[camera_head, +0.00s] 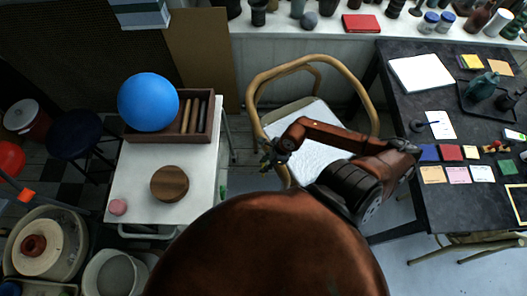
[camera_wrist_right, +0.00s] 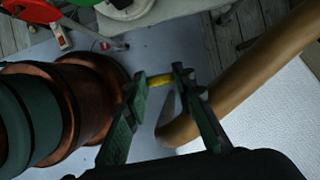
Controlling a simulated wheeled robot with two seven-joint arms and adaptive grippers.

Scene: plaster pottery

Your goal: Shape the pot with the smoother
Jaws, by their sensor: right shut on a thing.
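A small reddish-brown pot (camera_head: 33,246) sits on the pale round pottery wheel (camera_head: 42,262) at the lower left of the head view. My right gripper (camera_head: 272,157) is over the chair, far to the right of the wheel and apart from it. In the right wrist view its green fingers (camera_wrist_right: 158,82) are shut on a small yellow piece (camera_wrist_right: 160,79). This may be the smoother, but most of it is hidden and I cannot tell its full shape. My left gripper is not in view.
A white table (camera_head: 140,180) holds a blue ball (camera_head: 148,102), a wooden box (camera_head: 205,136) of tools, a round wooden block (camera_head: 169,183) and a pink lump (camera_head: 118,207). A wooden-armed chair (camera_head: 375,105) stands below my right gripper. A dark table (camera_head: 405,110) stands right.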

